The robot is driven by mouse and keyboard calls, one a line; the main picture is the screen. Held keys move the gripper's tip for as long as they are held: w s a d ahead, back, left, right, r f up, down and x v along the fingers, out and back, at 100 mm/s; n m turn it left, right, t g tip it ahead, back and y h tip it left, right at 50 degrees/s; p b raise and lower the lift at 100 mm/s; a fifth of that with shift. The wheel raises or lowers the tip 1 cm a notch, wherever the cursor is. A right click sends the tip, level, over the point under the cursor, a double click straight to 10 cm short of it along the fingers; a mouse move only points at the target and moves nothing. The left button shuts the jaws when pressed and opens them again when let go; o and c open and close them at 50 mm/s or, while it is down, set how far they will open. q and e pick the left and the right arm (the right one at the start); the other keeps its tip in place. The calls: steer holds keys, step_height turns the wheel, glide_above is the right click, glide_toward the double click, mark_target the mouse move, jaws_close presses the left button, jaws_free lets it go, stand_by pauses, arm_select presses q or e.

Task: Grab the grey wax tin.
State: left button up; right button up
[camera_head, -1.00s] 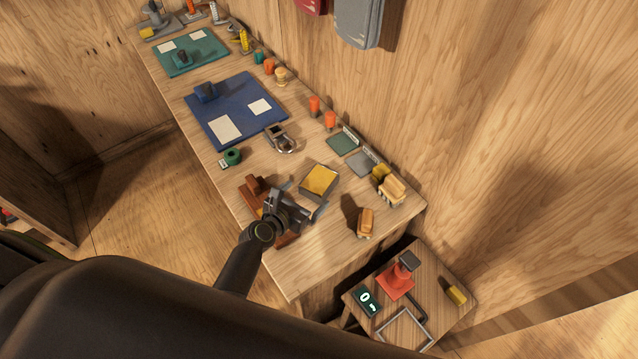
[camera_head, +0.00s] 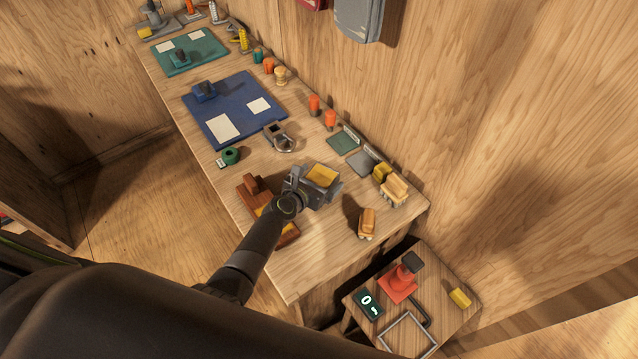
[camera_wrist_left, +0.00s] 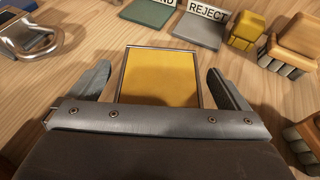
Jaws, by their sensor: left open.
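The grey wax tin (camera_head: 322,176) is a square grey-walled tin with a yellow fill, standing on the wooden bench. In the left wrist view the tin (camera_wrist_left: 161,75) lies between the two spread fingers, with gaps on both sides. My left gripper (camera_head: 318,184) is open at the tin, and its body and wrist hide the tin's near side in the head view. The fingers (camera_wrist_left: 160,88) do not visibly touch the tin. My right gripper is not in view.
A brown wooden block piece (camera_head: 254,189) lies just left of the arm. Wooden brushes (camera_head: 394,188) (camera_head: 367,222) stand to the right. Flat grey and green plates (camera_head: 361,163), one labelled REJECT, lie behind. A metal clamp-like item (camera_head: 278,137) sits farther back left.

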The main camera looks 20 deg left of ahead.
arm_select(q)
steer(key=c, duration=1.4)
steer(key=shift+r, duration=0.1)
